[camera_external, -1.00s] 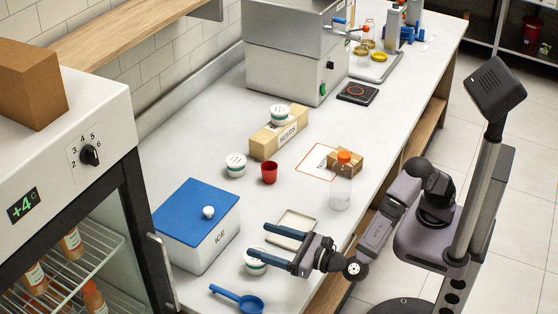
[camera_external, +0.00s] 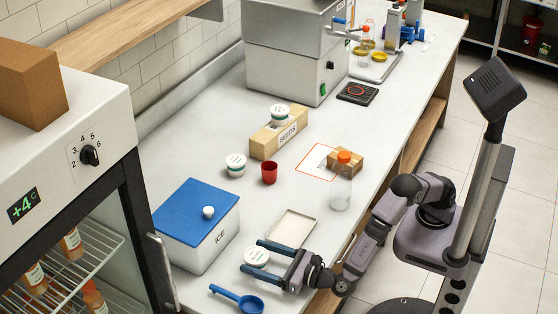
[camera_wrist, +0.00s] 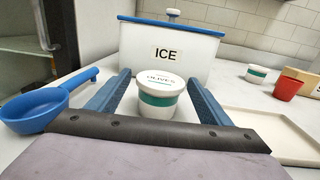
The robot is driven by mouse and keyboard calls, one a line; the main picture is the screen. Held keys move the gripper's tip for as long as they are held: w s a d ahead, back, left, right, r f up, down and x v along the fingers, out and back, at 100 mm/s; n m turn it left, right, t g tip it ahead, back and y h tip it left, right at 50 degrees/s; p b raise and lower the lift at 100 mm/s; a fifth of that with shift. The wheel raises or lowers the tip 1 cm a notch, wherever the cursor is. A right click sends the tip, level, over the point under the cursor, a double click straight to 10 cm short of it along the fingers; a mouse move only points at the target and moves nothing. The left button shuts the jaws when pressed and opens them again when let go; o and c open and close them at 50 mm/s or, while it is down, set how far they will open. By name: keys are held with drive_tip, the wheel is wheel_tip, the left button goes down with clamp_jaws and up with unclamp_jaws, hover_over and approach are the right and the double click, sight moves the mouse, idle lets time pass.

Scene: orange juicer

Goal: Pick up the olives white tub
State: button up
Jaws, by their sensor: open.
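The olives white tub (camera_wrist: 162,97) has a white lid lettered OLIVES and a green band. In the wrist view it stands upright on the counter between my gripper's two blue fingers, with a gap on each side. In the external view the tub (camera_external: 256,257) is at the near end of the counter, in front of the ice box. My gripper (camera_external: 252,257) is open and low, with its fingers on either side of the tub. In the wrist view my gripper (camera_wrist: 158,85) also shows open and holds nothing.
The white ICE box (camera_external: 208,240) with a blue lid stands just behind the tub. A blue scoop (camera_external: 238,299) lies on one side, a shallow tray (camera_external: 291,228) on the other. Another white tub (camera_external: 236,165), a red cup (camera_external: 269,173) and a clear bottle (camera_external: 341,187) stand farther along.

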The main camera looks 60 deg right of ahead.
sight(246, 253)
drive_tip(key=shift+w+a, duration=0.2)
drive_tip(key=shift+w, duration=2.3)
drive_tip(key=shift+c, duration=0.6)
drive_tip(key=c, duration=0.9)
